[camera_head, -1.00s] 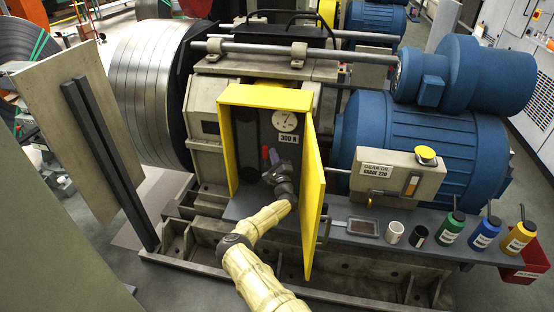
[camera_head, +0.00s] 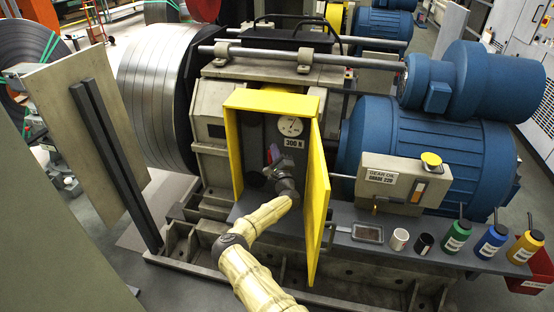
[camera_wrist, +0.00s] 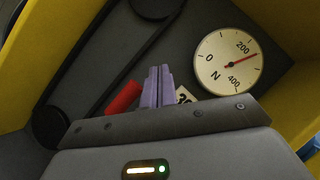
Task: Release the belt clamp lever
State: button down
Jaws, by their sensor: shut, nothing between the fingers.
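The red lever (camera_wrist: 123,97) is inside the yellow open-fronted box (camera_head: 231,150), and its lower part is hidden by my gripper body in the wrist view. My gripper (camera_wrist: 157,73) reaches into the box. Its two lavender fingers are together and empty, just right of the red lever; I cannot tell whether they touch it. A black belt (camera_wrist: 103,70) runs round two pulleys behind the lever. The white gauge (camera_wrist: 227,61) has its red needle past 200 N, short of 400. The gauge also shows in the head view (camera_head: 290,126).
The yellow door (camera_head: 318,205) stands open at the right of the box, close to my arm. A 300 N label (camera_head: 294,142) is under the gauge. A grey shelf (camera_head: 395,262) at right holds cups and several bottles beside a blue motor (camera_head: 430,165).

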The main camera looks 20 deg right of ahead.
jog(key=r, duration=0.3)
jog(key=d+r, duration=0.1)
jog(key=r, duration=0.1)
jog(key=shift+s+d+r, duration=0.1)
jog(key=shift+s+r, duration=0.2)
jog(key=shift+s, duration=0.05)
